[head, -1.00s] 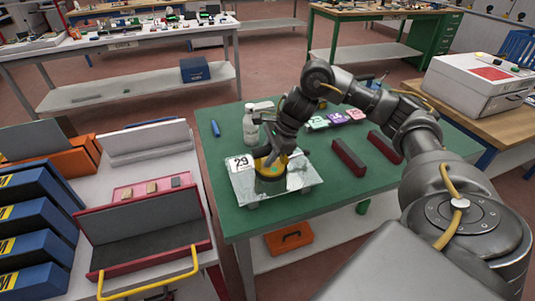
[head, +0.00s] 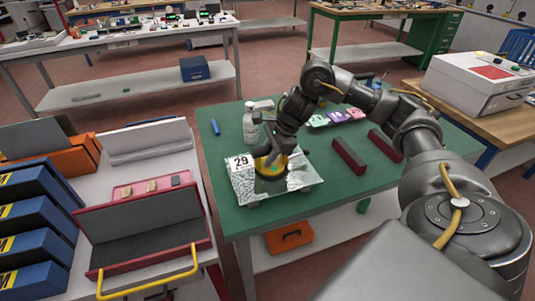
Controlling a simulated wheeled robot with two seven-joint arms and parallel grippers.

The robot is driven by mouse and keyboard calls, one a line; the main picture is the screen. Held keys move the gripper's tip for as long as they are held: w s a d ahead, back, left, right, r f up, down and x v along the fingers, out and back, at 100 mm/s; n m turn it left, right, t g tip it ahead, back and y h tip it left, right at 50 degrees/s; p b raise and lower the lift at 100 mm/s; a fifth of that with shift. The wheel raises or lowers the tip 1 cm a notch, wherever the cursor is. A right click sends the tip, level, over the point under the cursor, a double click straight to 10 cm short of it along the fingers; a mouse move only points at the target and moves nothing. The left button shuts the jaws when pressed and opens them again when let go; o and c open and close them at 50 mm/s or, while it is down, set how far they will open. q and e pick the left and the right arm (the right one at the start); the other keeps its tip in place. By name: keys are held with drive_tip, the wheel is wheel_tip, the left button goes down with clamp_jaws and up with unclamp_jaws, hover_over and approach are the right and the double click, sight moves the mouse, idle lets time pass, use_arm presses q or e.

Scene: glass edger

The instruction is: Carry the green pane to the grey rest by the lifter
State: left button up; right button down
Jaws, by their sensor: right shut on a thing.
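My right gripper (head: 274,154) is shut on a round yellow-and-black piece, which looks like the lifter (head: 262,164). The piece sits low over a shiny, mottled silvery pane (head: 298,182) with a white "29" tag (head: 241,162). I cannot tell whether it touches the pane. The pane lies flat on small grey supports at the near left of the green-topped table (head: 225,215). A small green piece (head: 318,121) lies behind the arm, beside a purple and a pink one; I cannot tell whether it is a pane. My left gripper is out of view.
A white bottle (head: 251,126) stands just behind the pane. Two dark red bars (head: 348,157) (head: 384,146) lie to its right. An open red case (head: 150,232) lies on the left bench. The table's front right is clear.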

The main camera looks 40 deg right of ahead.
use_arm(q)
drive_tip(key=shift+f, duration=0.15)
use_arm(e)
drive_tip(key=shift+w+f, duration=0.1)
drive_tip(key=c, duration=1)
unclamp_jaws()
drive_tip(key=shift+f, duration=0.15)
drive_tip(key=p+v, duration=0.1)
drive_tip(key=v, duration=0.5)
drive_tip(key=p+v, duration=0.1)
drive_tip(key=v, duration=0.3)
drive_tip(key=shift+a, duration=0.1)
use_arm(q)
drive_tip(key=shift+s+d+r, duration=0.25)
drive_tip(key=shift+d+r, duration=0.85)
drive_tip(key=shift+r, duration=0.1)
use_arm(e)
drive_tip(key=shift+r, duration=0.5)
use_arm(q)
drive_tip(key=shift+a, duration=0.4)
